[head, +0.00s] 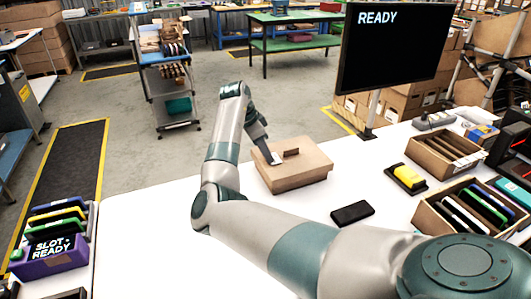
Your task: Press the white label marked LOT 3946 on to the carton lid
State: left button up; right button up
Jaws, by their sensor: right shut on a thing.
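A brown carton (305,174) stands on the white table, its lid facing up, with a small dark brown piece (291,152) on the lid. My right arm comes in from the right and bends up. Its gripper (268,151) points down at the left part of the lid and is shut on a small whitish piece, which looks like the label (276,160). The label is at or just above the lid; I cannot tell whether it touches. Its print is too small to read. My left gripper is not in view.
A black flat block (352,212) lies in front of the carton. A yellow and black block (405,178) and open boxes (447,155) stand to the right. A screen (395,50) reading READY stands behind. A purple bin (50,257) is at the left.

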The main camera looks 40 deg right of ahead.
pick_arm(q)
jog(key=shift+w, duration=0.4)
pick_arm(e)
jog(key=shift+f, duration=0.25)
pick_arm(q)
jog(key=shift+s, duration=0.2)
pick_arm(e)
jog(key=o, duration=0.8)
jog(key=shift+c, duration=0.2)
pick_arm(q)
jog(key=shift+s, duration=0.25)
pick_arm(e)
jog(key=shift+o, duration=1)
jog(key=shift+a+r, duration=0.1)
jog(key=shift+r, duration=0.15)
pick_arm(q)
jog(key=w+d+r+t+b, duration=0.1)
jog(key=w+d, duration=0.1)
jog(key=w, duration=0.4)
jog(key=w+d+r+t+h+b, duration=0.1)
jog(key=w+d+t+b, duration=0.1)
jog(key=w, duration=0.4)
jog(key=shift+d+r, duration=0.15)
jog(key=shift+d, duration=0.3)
pick_arm(e)
jog(key=v, duration=1.7)
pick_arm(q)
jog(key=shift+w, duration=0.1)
